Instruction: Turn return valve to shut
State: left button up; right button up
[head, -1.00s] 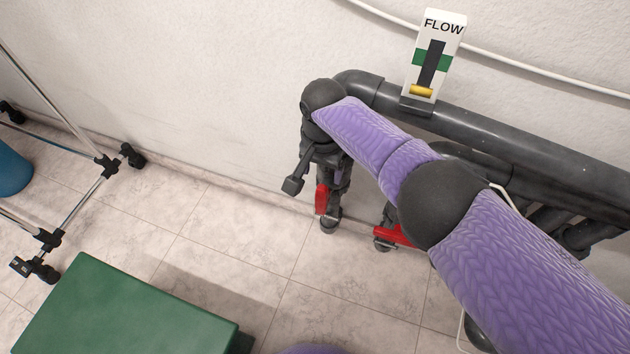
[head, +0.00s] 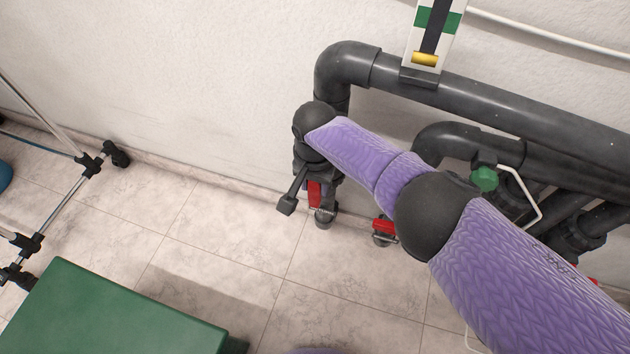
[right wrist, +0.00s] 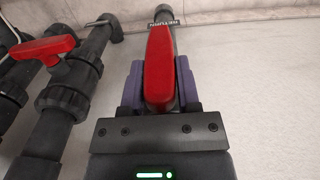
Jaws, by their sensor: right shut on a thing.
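The return valve's red handle (right wrist: 159,68) sits between the purple-padded fingers of my right gripper (right wrist: 160,85) in the right wrist view. The gripper is shut on it. The handle points roughly along its dark pipe, and a "RETURN" label (right wrist: 163,23) shows upside down beyond it. In the head view my right gripper (head: 312,188) reaches down below the pipe elbow, and part of the red handle (head: 315,194) shows there. My wrist hides much of the valve. My left gripper is not in view.
A second red handle (head: 384,227) is right of the held one; a red-handled valve (right wrist: 45,47) also shows in the wrist view. Dark pipes (head: 480,95) run along the wall. A flow gauge (head: 428,45) stands above. A green box (head: 120,310) is at lower left, a metal frame (head: 65,205) left.

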grip_shut()
jog(key=shift+d+r+y+p, duration=0.15)
jog(key=shift+y+p, duration=0.15)
jog(key=shift+p, duration=0.15)
jog(key=shift+s+d+t+y+p, duration=0.15)
jog(key=shift+t+y+p, duration=0.25)
jog(key=shift+y+p, duration=0.55)
jog(key=shift+d+f+t+y+p, duration=0.25)
jog(key=shift+y+p, duration=0.25)
jog(key=shift+y, duration=0.35)
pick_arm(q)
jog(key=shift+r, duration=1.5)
pick_arm(e)
jog(key=shift+s+d+f+t+y, duration=0.15)
jog(key=shift+t+y, duration=0.3)
jog(key=shift+y, duration=0.75)
jog(key=o, duration=0.9)
grip_release()
